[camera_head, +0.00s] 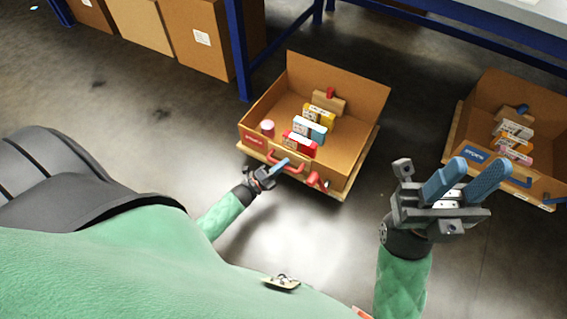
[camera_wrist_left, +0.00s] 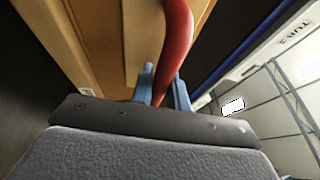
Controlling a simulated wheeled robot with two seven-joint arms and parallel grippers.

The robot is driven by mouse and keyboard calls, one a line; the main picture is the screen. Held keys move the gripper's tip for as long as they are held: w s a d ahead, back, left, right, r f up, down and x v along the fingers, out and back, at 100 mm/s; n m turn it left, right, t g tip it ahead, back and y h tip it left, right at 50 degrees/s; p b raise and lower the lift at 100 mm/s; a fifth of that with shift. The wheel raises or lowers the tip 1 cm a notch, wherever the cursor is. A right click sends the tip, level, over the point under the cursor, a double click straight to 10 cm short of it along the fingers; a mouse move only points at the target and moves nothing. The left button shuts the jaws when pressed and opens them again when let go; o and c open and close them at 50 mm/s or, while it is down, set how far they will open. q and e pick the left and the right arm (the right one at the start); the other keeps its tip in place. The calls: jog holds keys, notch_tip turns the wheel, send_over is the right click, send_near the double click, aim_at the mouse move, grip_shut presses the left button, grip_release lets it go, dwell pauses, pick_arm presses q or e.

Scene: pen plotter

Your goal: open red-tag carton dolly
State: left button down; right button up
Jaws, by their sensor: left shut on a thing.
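The red-tag carton (camera_head: 356,142) is an open-topped brown box on a low pallet-like dolly (camera_head: 338,194), its back flap raised. A red tag (camera_head: 252,140) is on its front left, with a red handle (camera_head: 296,168) beside it. My left gripper (camera_head: 284,164) is at this handle; in the left wrist view its blue fingers (camera_wrist_left: 162,90) are shut on the red handle (camera_wrist_left: 178,45). Small coloured boxes (camera_head: 310,130) stand inside the carton. My right gripper (camera_head: 468,178) is raised in the foreground, blue fingers apart and empty.
A similar carton with a blue tag (camera_head: 475,154) and blue handle stands at the right. Closed brown boxes (camera_head: 200,38) stand at the back left. A blue table leg (camera_head: 238,50) rises behind the red-tag carton. Bare floor (camera_head: 150,115) lies to its left.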

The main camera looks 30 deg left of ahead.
pick_arm(q)
jog(key=shift+f, duration=0.1)
jog(key=c, duration=1.4)
grip_release()
jog(key=shift+o, duration=0.2)
jog(key=shift+s, duration=0.15)
jog(key=p+v, duration=0.1)
jog(key=v, duration=0.6)
jog(key=shift+s+a+p, duration=0.15)
jog(key=shift+s+p, duration=0.05)
jog(key=shift+p, duration=0.1)
